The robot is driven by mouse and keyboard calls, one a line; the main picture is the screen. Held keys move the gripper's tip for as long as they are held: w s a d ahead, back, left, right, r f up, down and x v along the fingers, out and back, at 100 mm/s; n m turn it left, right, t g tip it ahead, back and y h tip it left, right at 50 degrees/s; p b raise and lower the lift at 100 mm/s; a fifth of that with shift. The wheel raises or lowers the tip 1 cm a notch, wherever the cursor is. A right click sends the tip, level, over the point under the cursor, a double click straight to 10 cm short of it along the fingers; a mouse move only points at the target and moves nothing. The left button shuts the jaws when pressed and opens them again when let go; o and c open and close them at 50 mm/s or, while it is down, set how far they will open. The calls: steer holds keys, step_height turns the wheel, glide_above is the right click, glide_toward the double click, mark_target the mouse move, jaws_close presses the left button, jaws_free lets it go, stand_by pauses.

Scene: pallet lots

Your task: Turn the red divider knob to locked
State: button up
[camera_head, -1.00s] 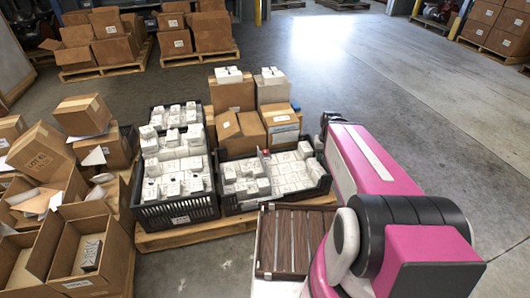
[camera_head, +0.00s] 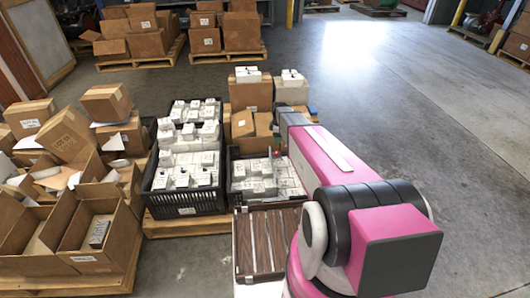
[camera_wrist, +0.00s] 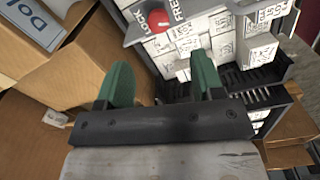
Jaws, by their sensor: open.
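The red divider knob (camera_wrist: 158,20) shows at the top of the wrist view, on a grey plate (camera_wrist: 190,12) with the words LOCK and FREE beside it. In the head view the knob is a small red spot (camera_head: 277,153) at the back of the right black crate (camera_head: 236,202). My gripper (camera_wrist: 163,80) is open, its two green fingers apart with nothing held between them. The knob lies beyond the fingertips in the wrist view, apart from them. Which way the knob points is hard to tell.
White boxes (camera_wrist: 255,42) fill the crate beside the knob. Cardboard boxes (camera_wrist: 60,75) stand close on the left of my gripper in the wrist view. A second black crate (camera_head: 185,203) stands left of the first. Open floor (camera_head: 420,120) lies to the right.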

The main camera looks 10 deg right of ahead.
mark_target(277, 152)
steer(key=f, duration=1.1)
steer(key=shift+w+a, duration=0.25)
steer(key=c, duration=0.9)
